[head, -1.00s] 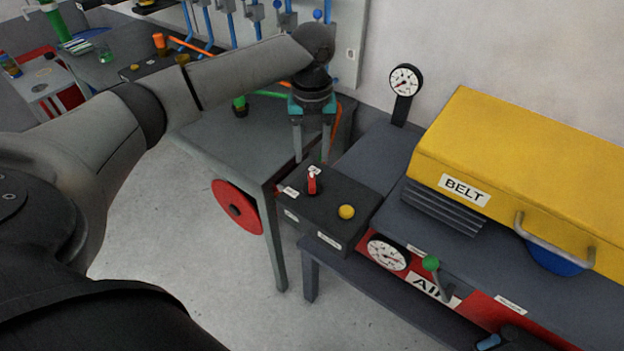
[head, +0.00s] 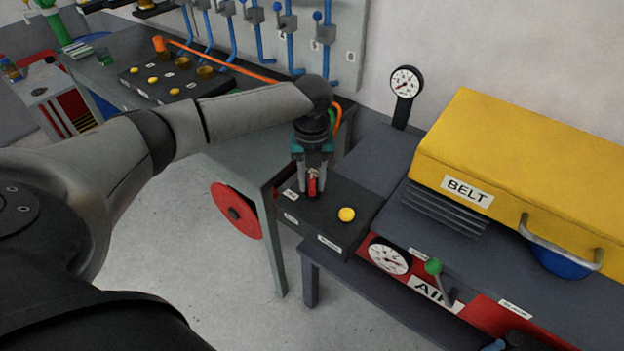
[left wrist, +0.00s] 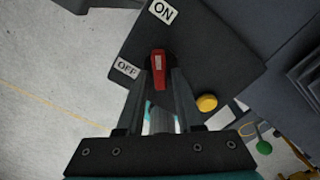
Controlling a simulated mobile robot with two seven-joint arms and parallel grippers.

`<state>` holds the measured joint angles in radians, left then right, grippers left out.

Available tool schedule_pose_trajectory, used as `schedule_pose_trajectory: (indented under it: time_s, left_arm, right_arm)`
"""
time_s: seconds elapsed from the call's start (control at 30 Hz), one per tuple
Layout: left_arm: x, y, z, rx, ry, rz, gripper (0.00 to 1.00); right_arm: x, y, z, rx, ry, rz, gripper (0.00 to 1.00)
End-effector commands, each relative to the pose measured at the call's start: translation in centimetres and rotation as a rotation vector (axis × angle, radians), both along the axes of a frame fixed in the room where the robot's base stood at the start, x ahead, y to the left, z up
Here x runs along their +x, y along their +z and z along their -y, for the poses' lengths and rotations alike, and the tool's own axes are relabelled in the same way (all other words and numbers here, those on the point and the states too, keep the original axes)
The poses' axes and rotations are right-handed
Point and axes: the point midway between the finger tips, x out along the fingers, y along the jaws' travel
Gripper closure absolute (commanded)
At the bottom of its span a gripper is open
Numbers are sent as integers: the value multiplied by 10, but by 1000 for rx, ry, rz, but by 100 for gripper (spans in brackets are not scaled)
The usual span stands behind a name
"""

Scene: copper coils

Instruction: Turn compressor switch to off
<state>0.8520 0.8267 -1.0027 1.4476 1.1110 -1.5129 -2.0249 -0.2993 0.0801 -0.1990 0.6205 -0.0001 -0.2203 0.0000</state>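The compressor switch is a red handle (head: 312,187) on top of a dark control box (head: 335,222). In the left wrist view the red handle (left wrist: 160,70) runs roughly up and down the picture, more in line with the ON label (left wrist: 162,11) than with the OFF label (left wrist: 126,67) at its left. My left gripper (head: 312,190) points down over the box, with one finger on each side of the handle. The fingers (left wrist: 162,85) look open, with a small gap at the handle's right. My right gripper is not in view.
A yellow button (head: 346,214) sits on the same box, right of the switch. A yellow BELT cover (head: 520,170), a green-knobbed lever (head: 434,267) and a gauge (head: 389,257) lie to the right. A red wheel (head: 236,210) is at the left.

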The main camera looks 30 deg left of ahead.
Motion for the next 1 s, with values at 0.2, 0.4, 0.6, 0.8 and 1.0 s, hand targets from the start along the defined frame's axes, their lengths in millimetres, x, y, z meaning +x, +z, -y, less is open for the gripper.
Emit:
schedule_pose_trajectory:
  time_s: [0.2,0.4,0.6,0.8,1.0]
  left_arm:
    - [0,0,0,0,0,0,90]
    - [0,0,0,0,0,0,100]
    - [0,0,0,0,0,0,100]
    - [0,1,0,0,12,-1,100]
    - [0,3,1,-1,80,-3,100]
  right_arm:
    - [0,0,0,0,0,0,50]
    - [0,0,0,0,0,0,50]
    - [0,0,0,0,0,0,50]
    - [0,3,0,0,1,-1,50]
    - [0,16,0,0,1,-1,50]
